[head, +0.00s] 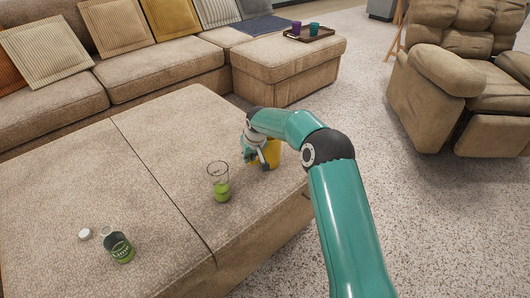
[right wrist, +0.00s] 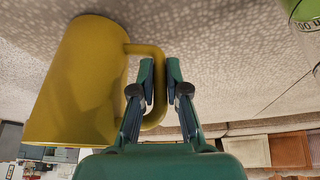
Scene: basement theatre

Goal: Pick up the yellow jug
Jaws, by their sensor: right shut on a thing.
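The yellow jug (head: 271,153) stands on the beige ottoman (head: 165,140), near its right edge, partly hidden behind my right arm and gripper. In the right wrist view the jug (right wrist: 82,85) fills the left side, with its handle pointing right. My right gripper (right wrist: 160,66) has one finger on each side of the handle's upright part and is shut on it. In the head view the right gripper (head: 251,153) is at the jug's left side. I cannot tell whether the jug is clear of the ottoman. My left gripper is not in view.
A glass with green liquid (head: 220,186) stands left of the jug. A tray (head: 308,33) with cups is on the sofa's far end. A brown armchair (head: 440,90) stands right.

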